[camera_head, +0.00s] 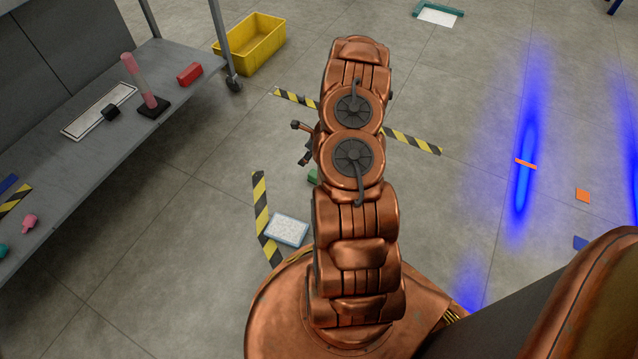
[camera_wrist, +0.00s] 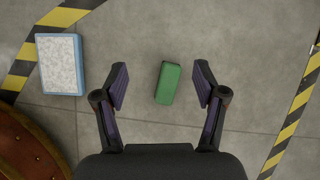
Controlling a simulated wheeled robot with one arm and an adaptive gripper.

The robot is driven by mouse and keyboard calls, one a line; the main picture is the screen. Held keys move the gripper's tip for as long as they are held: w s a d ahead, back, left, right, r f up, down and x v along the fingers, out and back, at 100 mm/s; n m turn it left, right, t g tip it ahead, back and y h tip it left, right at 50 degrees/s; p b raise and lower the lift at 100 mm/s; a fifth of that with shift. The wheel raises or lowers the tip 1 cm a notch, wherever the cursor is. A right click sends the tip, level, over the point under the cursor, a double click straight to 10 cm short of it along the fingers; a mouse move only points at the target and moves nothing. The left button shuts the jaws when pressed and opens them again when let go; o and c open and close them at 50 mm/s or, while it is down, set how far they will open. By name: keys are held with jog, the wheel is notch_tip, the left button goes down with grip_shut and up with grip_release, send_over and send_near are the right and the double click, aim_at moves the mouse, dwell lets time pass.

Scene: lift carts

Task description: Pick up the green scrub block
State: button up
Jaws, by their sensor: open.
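The green scrub block (camera_wrist: 168,83) lies on the grey floor. In the wrist view it sits between and slightly beyond the two fingertips of my gripper (camera_wrist: 161,82), a little closer to the right one, with a gap on both sides. My gripper is open and empty. In the head view only a small part of the green block (camera_head: 313,177) shows beside my arm, which hides the rest. The gripper (camera_head: 303,143) shows partly at the left edge of my arm.
A white pad with blue edges (camera_head: 287,230) lies left of the block, near striped floor tape (camera_head: 262,215). A grey shelf cart (camera_head: 100,150) stands at the left, with a yellow crate (camera_head: 255,45) behind it. Floor to the right is mostly clear, with small orange and blue pieces.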

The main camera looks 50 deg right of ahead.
jog(key=s+d+f+m, duration=0.1)
jog(key=f, duration=0.2)
jog(key=s+d+f+m+b, duration=0.1)
jog(key=s+d+f, duration=0.1)
jog(key=f, duration=0.1)
jog(key=s+d+f+m+h, duration=0.1)
jog(key=s+d+f, duration=0.1)
jog(key=f, duration=0.1)
jog(key=shift+s+f+g, duration=0.2)
jog(key=shift+s+g, duration=0.05)
jog(key=shift+g, duration=0.05)
jog(key=shift+b+x, duration=0.65)
jog(key=shift+x, duration=0.45)
jog(key=x, duration=0.1)
jog(key=b+x, duration=0.2)
jog(key=x, duration=0.1)
jog(key=shift+s+a, duration=0.1)
jog(key=shift+a, duration=0.2)
jog(key=shift+w+a+f+b, duration=0.1)
jog(key=shift+w+f+b, duration=0.25)
jog(key=shift+f, duration=0.2)
jog(key=c, duration=1.3)
jog(key=shift+r, duration=0.1)
